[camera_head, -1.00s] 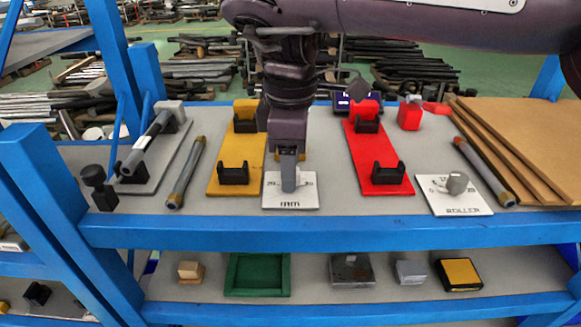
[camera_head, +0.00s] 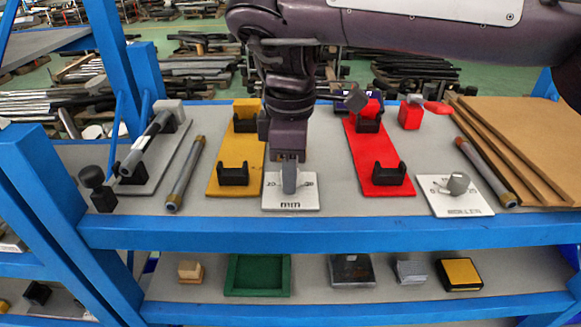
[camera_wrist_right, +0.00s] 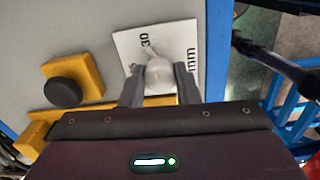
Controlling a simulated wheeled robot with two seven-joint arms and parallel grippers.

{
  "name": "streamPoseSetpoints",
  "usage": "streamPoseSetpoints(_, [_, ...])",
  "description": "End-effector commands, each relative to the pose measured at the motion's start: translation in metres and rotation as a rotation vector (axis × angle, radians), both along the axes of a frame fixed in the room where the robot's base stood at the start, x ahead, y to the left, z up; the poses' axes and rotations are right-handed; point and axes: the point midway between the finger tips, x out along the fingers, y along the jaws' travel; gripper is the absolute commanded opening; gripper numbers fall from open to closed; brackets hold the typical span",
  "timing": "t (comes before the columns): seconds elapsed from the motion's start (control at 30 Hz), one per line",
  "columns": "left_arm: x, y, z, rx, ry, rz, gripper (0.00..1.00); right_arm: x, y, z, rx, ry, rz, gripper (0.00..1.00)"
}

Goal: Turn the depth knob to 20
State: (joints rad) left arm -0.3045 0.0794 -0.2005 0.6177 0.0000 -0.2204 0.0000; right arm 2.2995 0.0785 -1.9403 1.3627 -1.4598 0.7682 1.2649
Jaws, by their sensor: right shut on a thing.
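A white plate (camera_head: 307,203) marked "mm" lies near the front edge of the upper shelf. It carries a grey knob (camera_head: 289,180), with "20" readable at its left; the right-hand number is unclear. My right gripper (camera_head: 289,166) comes down from above and is shut on the knob. In the right wrist view the knob (camera_wrist_right: 158,73) sits between the two fingers (camera_wrist_right: 160,90), with "30" readable on the plate (camera_wrist_right: 128,48). The exact pointer reading cannot be told. My left gripper is not in view.
A second white plate marked "ROLLER" (camera_head: 445,204) has its own knob at the right. A yellow stand (camera_head: 222,187) and a red stand (camera_head: 365,160) flank the "mm" plate. A grey stand (camera_head: 172,160) is at left, brown boards (camera_head: 535,130) at right.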

Motion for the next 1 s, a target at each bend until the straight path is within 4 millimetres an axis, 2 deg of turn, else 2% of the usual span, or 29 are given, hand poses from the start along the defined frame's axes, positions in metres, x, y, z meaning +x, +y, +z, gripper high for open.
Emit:
streamPoseSetpoints(0.37, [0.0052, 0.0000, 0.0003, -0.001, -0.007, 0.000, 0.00, -0.0003, 0.0000, -0.0008, -0.002, 0.001, 0.190, 0.06])
streamPoseSetpoints(1.0, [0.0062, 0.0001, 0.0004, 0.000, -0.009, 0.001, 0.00, -0.0005, -0.0001, -0.0013, -0.002, 0.003, 0.792, 0.06])
